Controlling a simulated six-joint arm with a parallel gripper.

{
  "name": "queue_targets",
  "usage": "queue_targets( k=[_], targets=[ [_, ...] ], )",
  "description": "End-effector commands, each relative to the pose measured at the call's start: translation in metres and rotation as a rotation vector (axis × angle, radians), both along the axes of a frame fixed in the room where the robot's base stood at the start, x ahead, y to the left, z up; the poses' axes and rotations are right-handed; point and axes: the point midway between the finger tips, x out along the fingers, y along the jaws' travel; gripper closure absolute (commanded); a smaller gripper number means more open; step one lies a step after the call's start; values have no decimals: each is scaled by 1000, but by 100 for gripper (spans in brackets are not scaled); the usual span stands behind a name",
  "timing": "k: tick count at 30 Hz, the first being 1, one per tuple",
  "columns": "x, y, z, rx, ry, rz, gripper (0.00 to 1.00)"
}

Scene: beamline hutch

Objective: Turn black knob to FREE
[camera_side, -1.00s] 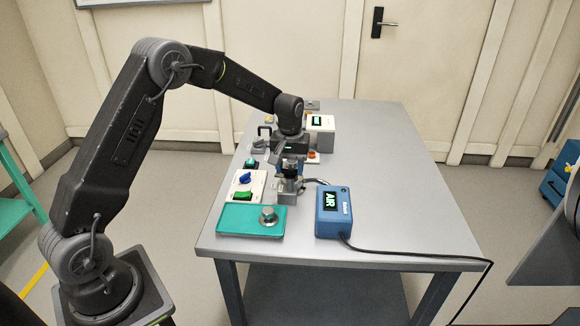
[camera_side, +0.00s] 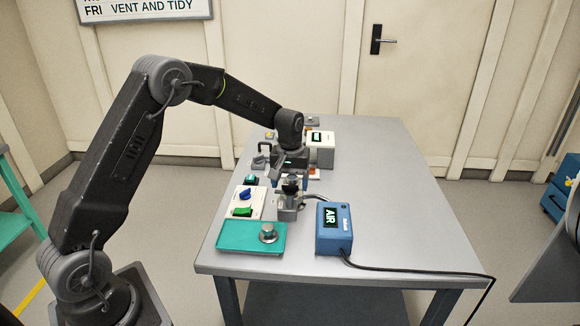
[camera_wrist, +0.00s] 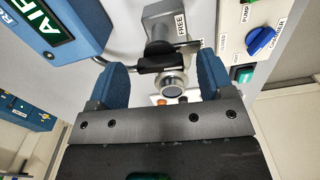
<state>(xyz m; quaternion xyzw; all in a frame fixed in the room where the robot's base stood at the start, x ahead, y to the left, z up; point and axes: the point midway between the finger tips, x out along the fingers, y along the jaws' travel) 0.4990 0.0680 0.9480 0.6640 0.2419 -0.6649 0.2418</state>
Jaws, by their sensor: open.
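The black knob (camera_wrist: 160,58) sits on a grey metal fitting (camera_wrist: 158,22) in the wrist view, with a bar across it and a round silver end below. A white FREE label (camera_wrist: 181,26) is on the fitting above it, and the bar's right end lies near a second, unreadable label. My gripper (camera_wrist: 163,72) is open, one blue finger on each side of the knob, with gaps visible. In the side view, the knob (camera_side: 290,187) is small and dark on the fitting, and my gripper (camera_side: 291,174) is right above it, partly hiding it.
A blue box reading AIR (camera_side: 334,229) stands right of the fitting, its black cable crossing the table. A white panel with blue and green controls (camera_side: 247,203) and a green tray (camera_side: 250,238) with a metal knob are at left. The table's right side is clear.

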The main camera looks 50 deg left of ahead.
Motion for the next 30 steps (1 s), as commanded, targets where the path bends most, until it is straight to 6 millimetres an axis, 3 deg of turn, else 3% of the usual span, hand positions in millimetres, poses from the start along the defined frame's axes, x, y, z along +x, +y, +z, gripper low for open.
queue_targets(
  k=[12,18,24,30],
  targets=[
    [1,0,85,2,-7,0,26],
    [1,0,118,1,-4,0,26],
    [0,0,132,1,-1,0,26],
    [0,0,133,0,0,0,26]
  ],
)
